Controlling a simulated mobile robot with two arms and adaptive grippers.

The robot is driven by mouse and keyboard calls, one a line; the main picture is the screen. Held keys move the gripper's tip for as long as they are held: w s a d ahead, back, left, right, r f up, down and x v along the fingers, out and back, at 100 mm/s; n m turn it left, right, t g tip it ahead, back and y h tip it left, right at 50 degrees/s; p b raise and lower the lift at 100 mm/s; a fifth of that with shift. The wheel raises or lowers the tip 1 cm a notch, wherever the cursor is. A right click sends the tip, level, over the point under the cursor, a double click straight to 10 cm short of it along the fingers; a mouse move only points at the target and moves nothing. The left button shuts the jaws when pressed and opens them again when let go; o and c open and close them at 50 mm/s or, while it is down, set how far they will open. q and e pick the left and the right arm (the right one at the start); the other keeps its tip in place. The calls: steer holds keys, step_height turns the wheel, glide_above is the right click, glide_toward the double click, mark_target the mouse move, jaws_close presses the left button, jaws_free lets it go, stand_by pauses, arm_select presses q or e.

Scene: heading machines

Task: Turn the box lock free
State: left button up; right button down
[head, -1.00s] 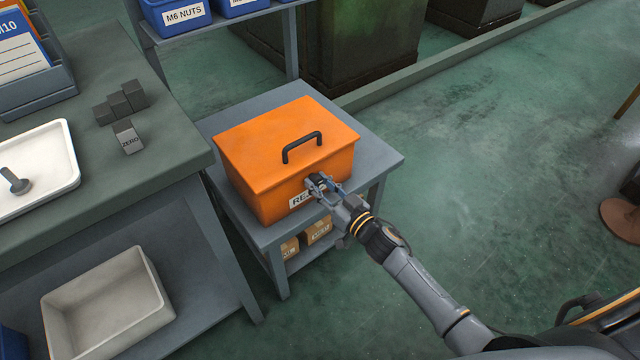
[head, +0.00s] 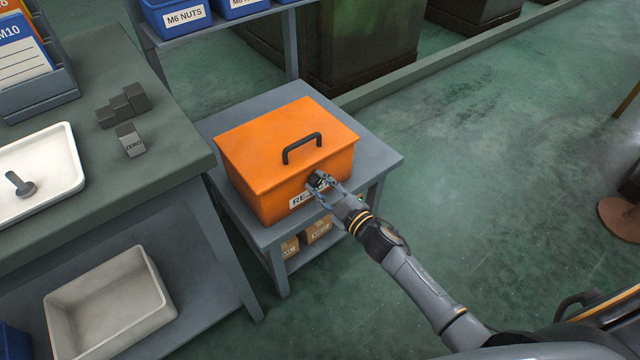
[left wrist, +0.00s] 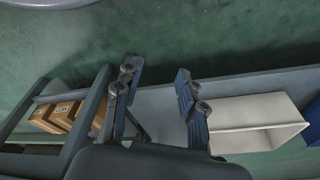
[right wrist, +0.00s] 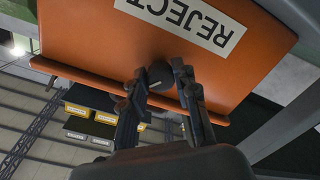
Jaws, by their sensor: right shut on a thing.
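The orange box (head: 265,150) stands with its lid shut on a small grey table, a black handle (head: 302,147) on top. Its front carries a REJECT label, partly covered by my arm in the head view and readable upside down in the right wrist view (right wrist: 185,18). My right gripper (head: 318,186) is at the box front. In the right wrist view its fingers (right wrist: 160,84) are shut on the dark round lock knob (right wrist: 158,73), just beside the label. My left gripper (left wrist: 157,72) is open and empty, seen only in the left wrist view.
The small grey table (head: 380,160) has cardboard boxes (head: 316,232) on its lower shelf. A workbench (head: 165,165) at left holds a white tray (head: 60,155) and dark blocks (head: 128,100). A pale bin (head: 110,300) sits below.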

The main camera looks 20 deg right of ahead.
steer(key=n, duration=0.2)
steer(key=shift+n, duration=0.4)
steer(key=shift+n+b, duration=0.3)
steer(key=shift+n, duration=1.7)
arm_select(q)
steer(key=shift+w+d+r, duration=0.1)
steer(key=shift+w+r, duration=0.15)
steer(key=shift+r, duration=0.75)
steer(key=shift+w+r, duration=0.25)
steer(key=shift+r, duration=0.7)
arm_select(e)
steer(key=shift+n, duration=0.5)
arm_select(q)
steer(key=shift+w+r, duration=0.1)
arm_select(e)
steer(key=c, duration=1)
jaws_free()
arm_select(q)
steer(key=shift+s+f, duration=0.2)
steer(key=shift+s, duration=0.05)
arm_select(e)
steer(key=shift+s, duration=0.15)
